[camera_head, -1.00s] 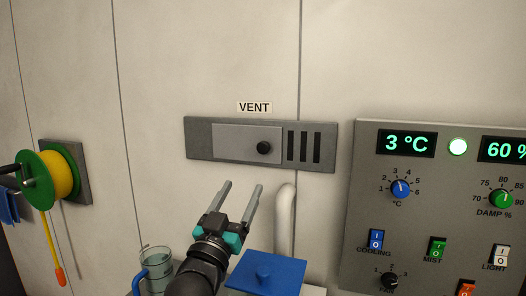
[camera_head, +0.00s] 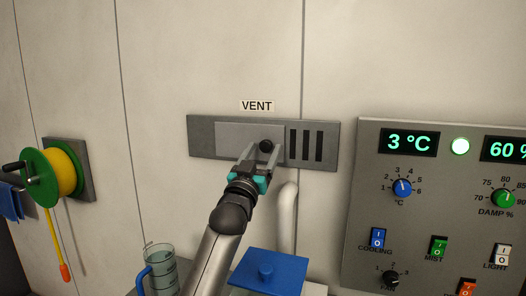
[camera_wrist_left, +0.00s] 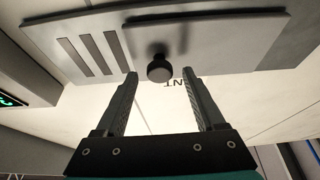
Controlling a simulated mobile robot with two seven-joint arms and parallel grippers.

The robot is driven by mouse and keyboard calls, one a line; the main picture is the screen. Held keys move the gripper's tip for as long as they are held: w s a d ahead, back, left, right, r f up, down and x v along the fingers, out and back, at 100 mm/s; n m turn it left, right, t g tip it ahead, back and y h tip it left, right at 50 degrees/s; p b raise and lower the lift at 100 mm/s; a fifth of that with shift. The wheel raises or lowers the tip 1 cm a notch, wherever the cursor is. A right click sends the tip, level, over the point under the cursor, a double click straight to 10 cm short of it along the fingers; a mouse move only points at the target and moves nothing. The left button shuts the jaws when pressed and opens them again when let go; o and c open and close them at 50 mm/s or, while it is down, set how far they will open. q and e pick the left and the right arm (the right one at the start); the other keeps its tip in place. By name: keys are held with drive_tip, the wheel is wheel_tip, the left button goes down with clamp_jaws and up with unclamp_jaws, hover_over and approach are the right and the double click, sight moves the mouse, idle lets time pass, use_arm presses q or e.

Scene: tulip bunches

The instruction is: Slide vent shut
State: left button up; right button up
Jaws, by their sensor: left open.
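The vent (camera_head: 201,141) is a grey wall plate under a VENT label. Its lighter sliding panel (camera_head: 232,136) covers the left and middle, and several dark slots (camera_head: 306,145) show uncovered at the right. A black round knob (camera_head: 266,146) sits near the panel's right end. My left gripper (camera_head: 262,152) is open at the knob, one finger on each side in the head view. In the left wrist view the knob (camera_wrist_left: 160,68) stands between and just beyond the open fingertips (camera_wrist_left: 159,75); I see no grip on it. My right gripper is not in view.
A control panel (camera_head: 440,215) with knobs and switches is on the wall to the right. A lidded blue box (camera_head: 268,271), a measuring jug (camera_head: 160,270) and a pale pipe (camera_head: 288,215) are below.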

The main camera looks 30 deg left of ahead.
use_arm(q)
drive_tip(key=shift+w+r, duration=0.1)
drive_tip(key=shift+w, duration=0.1)
drive_tip(key=shift+c, duration=0.3)
clamp_jaws()
idle(1.1)
